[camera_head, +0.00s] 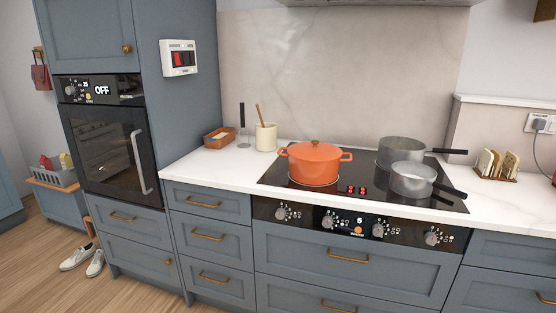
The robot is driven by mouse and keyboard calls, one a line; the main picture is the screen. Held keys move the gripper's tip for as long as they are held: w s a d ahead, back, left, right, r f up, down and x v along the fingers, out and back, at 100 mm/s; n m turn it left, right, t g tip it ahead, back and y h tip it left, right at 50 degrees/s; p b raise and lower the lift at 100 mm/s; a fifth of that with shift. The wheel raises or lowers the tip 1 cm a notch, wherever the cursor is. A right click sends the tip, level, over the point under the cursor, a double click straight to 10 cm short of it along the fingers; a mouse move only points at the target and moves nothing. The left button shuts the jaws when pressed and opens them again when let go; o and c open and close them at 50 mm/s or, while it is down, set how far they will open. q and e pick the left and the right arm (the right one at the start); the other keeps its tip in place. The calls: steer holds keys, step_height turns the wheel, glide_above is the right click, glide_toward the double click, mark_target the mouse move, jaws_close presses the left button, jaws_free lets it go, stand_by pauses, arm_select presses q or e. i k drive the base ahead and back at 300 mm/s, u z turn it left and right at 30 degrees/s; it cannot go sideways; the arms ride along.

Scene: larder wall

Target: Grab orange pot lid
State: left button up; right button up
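The orange pot (313,169) stands on the left front part of the black hob. Its orange lid (315,151) sits on top of the pot, with a small brown-gold knob (315,142) in the middle. The pot has a handle on each side. Neither of my grippers shows in the head view, so I cannot tell if they are open or shut.
Two grey saucepans (401,152) stand on the hob's (353,199) right side, handles pointing right. A utensil crock (265,137) and a brown tray (219,138) stand left on the white counter (218,161). A toast rack (490,165) stands right. Shoes (80,257) lie on the floor.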

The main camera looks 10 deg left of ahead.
mark_target(314, 151)
steer(key=u, duration=0.35)
steer(key=k, duration=0.75)
steer(key=z, duration=0.75)
steer(key=i, duration=1.25)
steer(key=u, duration=0.5)
steer(key=i, duration=1.05)
steer(key=u, duration=1.2)
